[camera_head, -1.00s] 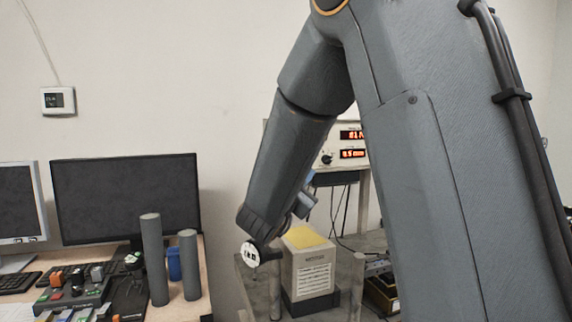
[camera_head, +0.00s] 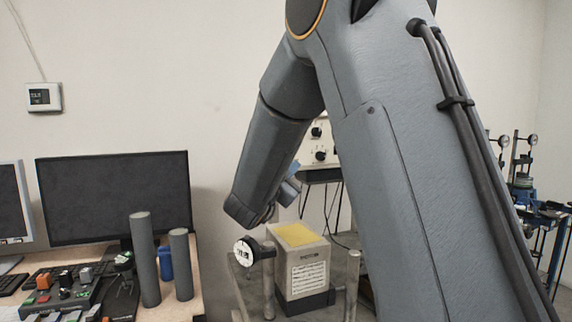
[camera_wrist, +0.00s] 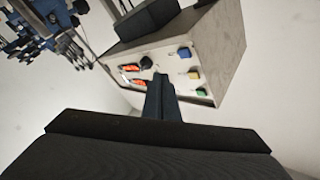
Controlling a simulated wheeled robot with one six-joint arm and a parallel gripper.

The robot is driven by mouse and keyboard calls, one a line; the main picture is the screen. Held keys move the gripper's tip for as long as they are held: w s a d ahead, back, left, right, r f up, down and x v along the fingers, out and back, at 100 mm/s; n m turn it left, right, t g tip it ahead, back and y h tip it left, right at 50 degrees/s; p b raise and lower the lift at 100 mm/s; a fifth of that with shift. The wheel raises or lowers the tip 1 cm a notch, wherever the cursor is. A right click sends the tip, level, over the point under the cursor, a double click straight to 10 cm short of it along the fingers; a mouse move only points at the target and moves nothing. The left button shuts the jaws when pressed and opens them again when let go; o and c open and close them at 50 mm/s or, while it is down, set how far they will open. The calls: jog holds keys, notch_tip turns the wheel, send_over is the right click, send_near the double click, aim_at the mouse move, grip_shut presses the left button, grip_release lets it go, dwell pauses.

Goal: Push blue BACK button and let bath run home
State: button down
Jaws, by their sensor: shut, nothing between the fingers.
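The blue button (camera_wrist: 184,53) is on the face of a pale control box (camera_wrist: 222,50) in the wrist view, which shows the box tilted. A yellow button (camera_wrist: 194,75) and a green button (camera_wrist: 200,92) are in the same row. My gripper (camera_wrist: 163,84) is shut and empty; its fingers point toward the panel and appear below and left of the blue button. I cannot tell the gap to the panel. In the head view the control box (camera_head: 312,155) is partly hidden behind my arm, and my fingers are hidden. I cannot identify the bath with certainty.
A beige box with a yellow top (camera_head: 302,262) stands below my forearm, between grey posts (camera_head: 268,285). A round dial (camera_head: 243,252) is left of it. Monitors (camera_head: 115,197) and grey cylinders (camera_head: 145,260) occupy the left desk. Blue-framed equipment (camera_head: 530,205) stands at right.

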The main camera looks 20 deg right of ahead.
jog(key=shift+w+b, duration=0.35)
jog(key=shift+w, duration=1.65)
jog(key=shift+w, duration=0.15)
dwell(0.4)
jog(key=shift+w, duration=0.25)
